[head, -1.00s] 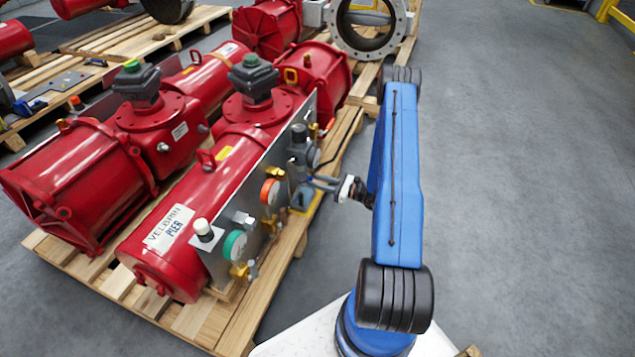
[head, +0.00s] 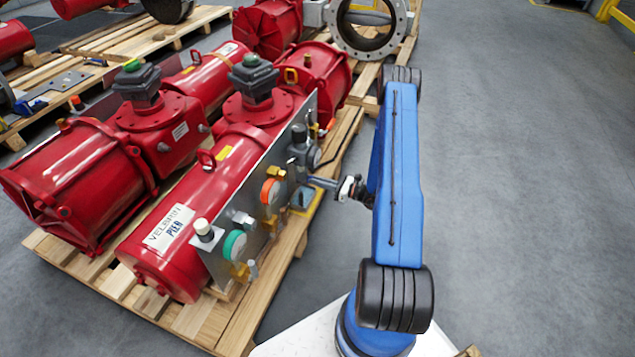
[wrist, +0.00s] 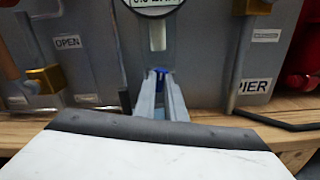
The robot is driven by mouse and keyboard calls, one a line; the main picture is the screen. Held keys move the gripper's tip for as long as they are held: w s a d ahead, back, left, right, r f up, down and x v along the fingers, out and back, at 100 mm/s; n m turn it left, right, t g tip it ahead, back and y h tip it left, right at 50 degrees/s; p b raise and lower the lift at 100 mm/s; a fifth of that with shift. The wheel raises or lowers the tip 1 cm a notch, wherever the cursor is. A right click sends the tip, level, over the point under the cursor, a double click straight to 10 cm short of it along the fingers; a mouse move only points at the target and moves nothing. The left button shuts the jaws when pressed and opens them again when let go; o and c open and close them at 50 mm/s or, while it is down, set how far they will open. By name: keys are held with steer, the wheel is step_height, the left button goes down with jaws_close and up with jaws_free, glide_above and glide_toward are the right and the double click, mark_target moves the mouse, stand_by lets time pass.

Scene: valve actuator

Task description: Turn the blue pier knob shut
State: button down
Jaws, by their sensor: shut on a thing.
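The blue knob (wrist: 160,71) shows in the wrist view as a small patch of blue between my fingertips, low on the grey panel (wrist: 205,60). Most of it is hidden by the fingers. My gripper (wrist: 161,80) is shut on it, with the two grey fingers on either side. A PIER label (wrist: 254,87) is to the right on the panel, and an OPEN label (wrist: 67,42) to the left. In the head view my gripper (head: 312,180) reaches left to the panel on the red actuator (head: 190,218); the knob cannot be made out there.
Gauges with an orange-red rim (head: 270,191) and a green rim (head: 235,245), and brass fittings, stick out along the panel. A wooden pallet (head: 262,318) lies beneath the actuators. The grey floor right of my arm is clear.

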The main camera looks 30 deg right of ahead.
steer(key=shift+w+d+f+m, duration=0.1)
steer(key=shift+m, duration=3.8)
steer(key=shift+d+f+m, duration=0.1)
steer(key=shift+m, duration=3.8)
steer(key=c, duration=1.8)
jaws_free()
steer(key=v, duration=1.7)
steer(key=shift+d+f, duration=0.1)
steer(key=shift+d, duration=0.05)
